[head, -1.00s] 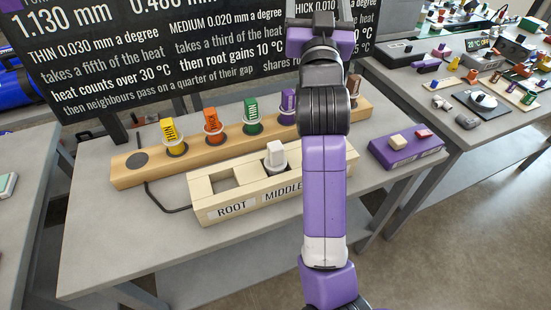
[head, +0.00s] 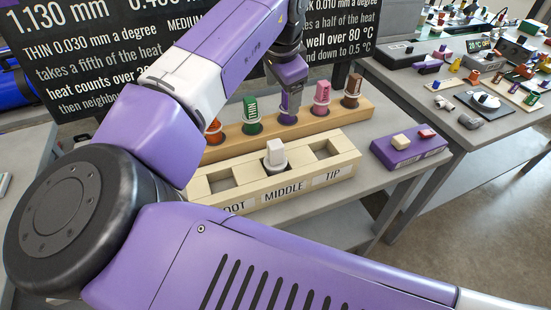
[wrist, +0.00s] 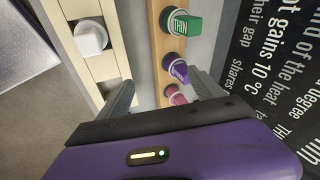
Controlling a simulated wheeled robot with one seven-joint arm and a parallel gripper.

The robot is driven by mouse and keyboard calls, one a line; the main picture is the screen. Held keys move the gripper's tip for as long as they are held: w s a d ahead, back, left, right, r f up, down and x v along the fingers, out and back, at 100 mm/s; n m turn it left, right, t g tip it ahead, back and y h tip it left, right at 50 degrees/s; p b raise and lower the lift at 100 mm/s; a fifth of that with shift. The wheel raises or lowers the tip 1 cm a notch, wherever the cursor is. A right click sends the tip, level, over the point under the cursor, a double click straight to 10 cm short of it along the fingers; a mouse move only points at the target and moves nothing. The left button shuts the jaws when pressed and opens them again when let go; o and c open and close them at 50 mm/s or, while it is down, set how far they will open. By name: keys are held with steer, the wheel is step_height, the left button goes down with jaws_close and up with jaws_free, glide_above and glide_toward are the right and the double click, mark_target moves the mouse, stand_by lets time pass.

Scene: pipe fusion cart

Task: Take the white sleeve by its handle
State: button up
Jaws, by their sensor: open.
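The white sleeve (head: 275,161) with its blocky white handle (head: 275,147) stands upright in the MIDDLE compartment of the pale wooden holder (head: 338,173). In the wrist view the sleeve (wrist: 90,38) is at the upper left, outside the jaws. My gripper (head: 290,108) is behind and slightly right of the sleeve, over the row of coloured plugs, and hides most of the purple one. In the wrist view its two fingers (wrist: 162,90) are spread, with nothing held. The purple plug (wrist: 178,70) and pink plug (wrist: 175,96) show between or beyond them.
The ROOT (head: 222,181) and TIP (head: 325,149) compartments are empty. Behind stands a wooden rack (head: 350,113) with orange, green, pink and brown plugs. A purple block (head: 408,153) with white and red buttons lies at the right. The black text board (head: 345,50) stands close behind.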

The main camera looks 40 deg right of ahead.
mark_target(276, 153)
steer(key=s+a+f+g+y, duration=0.1)
steer(key=s+a, duration=0.1)
steer(key=s+a+f+m+g+y, duration=0.1)
steer(key=s+a, duration=0.1)
steer(key=s+a+f+g+y, duration=0.1)
steer(key=a, duration=0.1)
steer(key=shift+s+a, duration=0.3)
steer(key=shift+s, duration=0.1)
step_height(276, 153, down, 2)
steer(key=shift+f+m, duration=0.15)
steer(key=shift+m, duration=0.15)
steer(key=shift+s+f+p, duration=0.2)
steer(key=shift+f, duration=1.2)
steer(key=shift+s+f+p, duration=0.15)
steer(key=shift+f+p, duration=0.05)
steer(key=shift+f, duration=1.15)
steer(key=c, duration=1.7)
steer(key=shift+o, duration=0.2)
steer(key=shift+r, duration=0.1)
